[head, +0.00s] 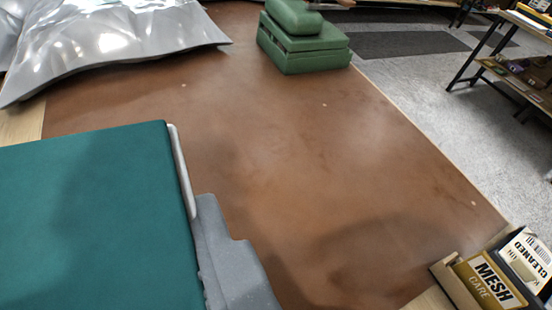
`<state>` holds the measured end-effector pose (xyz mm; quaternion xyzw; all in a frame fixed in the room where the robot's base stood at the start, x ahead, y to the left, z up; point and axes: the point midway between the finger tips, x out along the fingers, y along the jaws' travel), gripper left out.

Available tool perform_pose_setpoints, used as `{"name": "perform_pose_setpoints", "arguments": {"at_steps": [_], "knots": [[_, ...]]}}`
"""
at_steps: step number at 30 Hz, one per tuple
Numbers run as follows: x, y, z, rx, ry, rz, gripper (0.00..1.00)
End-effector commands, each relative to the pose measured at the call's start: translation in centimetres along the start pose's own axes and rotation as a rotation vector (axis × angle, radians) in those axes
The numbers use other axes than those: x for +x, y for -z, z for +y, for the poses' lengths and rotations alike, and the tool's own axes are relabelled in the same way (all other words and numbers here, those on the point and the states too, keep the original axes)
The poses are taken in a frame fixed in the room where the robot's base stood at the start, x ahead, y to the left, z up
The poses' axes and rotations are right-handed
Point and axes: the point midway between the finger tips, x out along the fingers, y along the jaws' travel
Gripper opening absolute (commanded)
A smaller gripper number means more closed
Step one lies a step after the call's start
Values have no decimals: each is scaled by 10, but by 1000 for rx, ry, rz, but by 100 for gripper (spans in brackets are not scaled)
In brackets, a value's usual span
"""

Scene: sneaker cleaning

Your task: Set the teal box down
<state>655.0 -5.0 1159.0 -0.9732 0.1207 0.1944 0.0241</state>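The teal box (95,215) fills the lower left of the head view, very close to the camera. Its near and left parts run out of the picture. My gripper (228,255) shows as a grey stepped finger with a pale strip along the box's right edge. It appears shut on the box, with the other finger out of view. The box is in front of the brown mat (300,170) and hides part of it. I cannot tell how high the box is above the mat.
A green box (305,50) with a smaller green piece on top stands at the mat's far edge. A crumpled silver sheet (110,45) lies at the far left. A holder with "MESH CARE" (488,282) and "CLEANED" (528,258) cards is lower right. The mat's middle is clear.

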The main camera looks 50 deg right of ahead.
Motion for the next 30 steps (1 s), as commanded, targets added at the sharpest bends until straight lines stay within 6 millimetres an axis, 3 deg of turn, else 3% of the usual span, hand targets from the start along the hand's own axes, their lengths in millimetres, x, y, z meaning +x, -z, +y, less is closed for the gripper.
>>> {"name": "perform_pose_setpoints", "arguments": {"at_steps": [6,12,21,30], "knots": [[49,-24,-10,-72,181,1,35],[76,-33,-21,-157,378,5,35],[91,-46,-25,-271,636,5,35],[86,-68,-23,-381,908,2,35]]}}
